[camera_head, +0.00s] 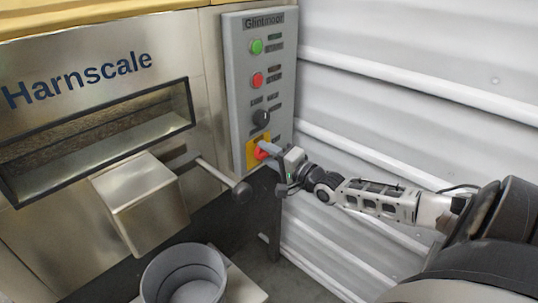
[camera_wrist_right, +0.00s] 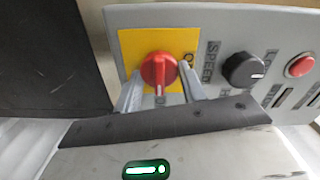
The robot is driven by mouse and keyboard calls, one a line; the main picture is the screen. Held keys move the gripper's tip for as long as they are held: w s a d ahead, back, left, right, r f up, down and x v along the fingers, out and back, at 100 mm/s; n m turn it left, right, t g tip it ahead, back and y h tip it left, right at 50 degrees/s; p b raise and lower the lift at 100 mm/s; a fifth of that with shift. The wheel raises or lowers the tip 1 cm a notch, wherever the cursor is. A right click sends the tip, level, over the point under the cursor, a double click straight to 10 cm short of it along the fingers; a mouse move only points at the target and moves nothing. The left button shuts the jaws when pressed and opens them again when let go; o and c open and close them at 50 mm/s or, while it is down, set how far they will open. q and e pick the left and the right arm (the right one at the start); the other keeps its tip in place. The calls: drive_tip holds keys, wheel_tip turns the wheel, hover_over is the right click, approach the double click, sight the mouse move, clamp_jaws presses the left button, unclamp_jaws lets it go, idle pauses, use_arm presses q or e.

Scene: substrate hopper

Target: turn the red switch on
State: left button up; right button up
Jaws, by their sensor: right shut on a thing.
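The red switch (camera_head: 261,152) is a rotary knob on a yellow plate low on the grey control panel (camera_head: 237,100). In the right wrist view the red switch (camera_wrist_right: 158,70) sits between the two fingers of my right gripper (camera_wrist_right: 160,88), in front of the yellow plate (camera_wrist_right: 140,45). My right gripper (camera_head: 271,153) comes in from the right and is shut on the knob. The fingers partly cover the plate's lettering, so I cannot read the switch's setting. My left gripper is not in view.
Above the switch are a black speed knob (camera_head: 261,118), a red button (camera_head: 257,80) and a green button (camera_head: 257,46). A lever (camera_head: 220,176) with a black ball end juts out left of my gripper. A grey bucket (camera_head: 185,272) stands below. A corrugated wall (camera_head: 420,90) is at right.

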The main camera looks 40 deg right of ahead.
drive_tip(key=o, duration=1)
drive_tip(key=shift+s, duration=0.55)
use_arm(q)
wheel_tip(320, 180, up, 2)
drive_tip(key=p, duration=0.4)
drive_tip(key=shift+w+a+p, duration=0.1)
drive_tip(key=shift+p, duration=0.2)
use_arm(e)
drive_tip(key=s, duration=0.5)
drive_tip(key=s+d, duration=0.1)
drive_tip(key=s, duration=0.8)
drive_tip(key=shift+s+d, duration=0.15)
drive_tip(key=shift+s, duration=0.25)
drive_tip(key=shift+f, duration=0.1)
